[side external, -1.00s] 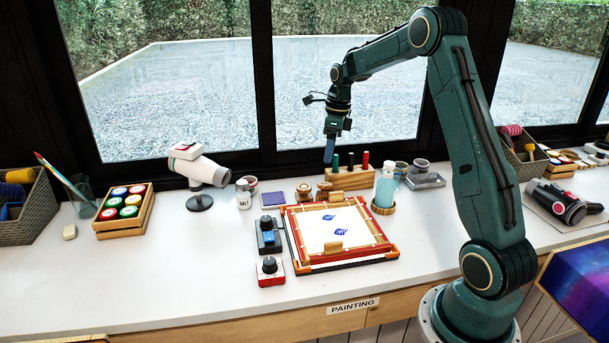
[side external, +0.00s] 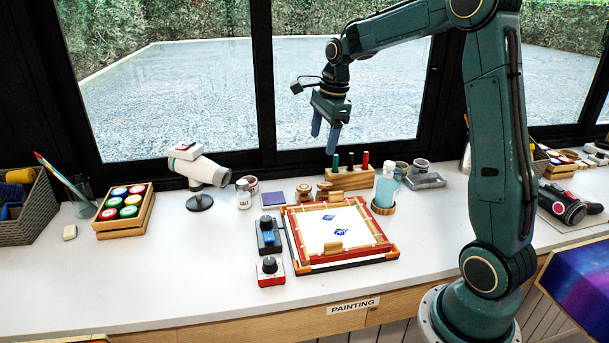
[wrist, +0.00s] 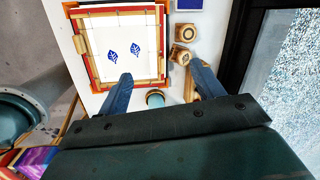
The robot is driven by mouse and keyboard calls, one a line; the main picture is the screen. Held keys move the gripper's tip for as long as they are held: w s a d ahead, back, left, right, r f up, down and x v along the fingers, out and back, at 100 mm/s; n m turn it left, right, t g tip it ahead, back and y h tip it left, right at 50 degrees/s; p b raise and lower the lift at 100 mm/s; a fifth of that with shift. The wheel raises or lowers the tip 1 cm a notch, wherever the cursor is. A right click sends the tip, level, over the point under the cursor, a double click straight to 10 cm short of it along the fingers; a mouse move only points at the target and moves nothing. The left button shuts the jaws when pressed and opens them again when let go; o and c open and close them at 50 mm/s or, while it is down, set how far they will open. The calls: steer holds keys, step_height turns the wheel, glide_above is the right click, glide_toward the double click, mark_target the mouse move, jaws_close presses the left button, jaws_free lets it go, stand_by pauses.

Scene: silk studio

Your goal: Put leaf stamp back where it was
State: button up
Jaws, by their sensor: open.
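I cannot tell which carries the leaf. The white silk (side external: 336,223) bears two blue leaf prints. My gripper (side external: 325,135) is open and empty, high above the back of the table. In the wrist view its fingers (wrist: 161,80) are spread apart, with nothing between them.
A blue ink pad (side external: 273,199) lies left of the stamps. A wooden rack (side external: 350,179) with upright tools and a blue bottle (side external: 384,190) stand to the right. A hair dryer (side external: 200,172) and a crate of paint pots (side external: 124,209) are left. The front table edge is clear.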

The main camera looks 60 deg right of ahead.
steer(key=s+a+r+n+t, duration=0.2)
steer(key=s+a+r+n, duration=0.4)
steer(key=s+a+n, duration=0.55)
steer(key=s+a+f+n, duration=0.1)
steer(key=s+a+n, duration=0.2)
steer(key=s+n, duration=0.3)
steer(key=s+a+f+n+t, duration=0.1)
steer(key=s+a+n, duration=0.3)
steer(key=s+n, duration=0.2)
steer(key=shift+a+n, duration=0.25)
steer(key=shift+n, duration=0.3)
steer(key=shift+w, duration=0.1)
steer(key=shift+c, duration=0.5)
steer(key=shift+c, duration=1.3)
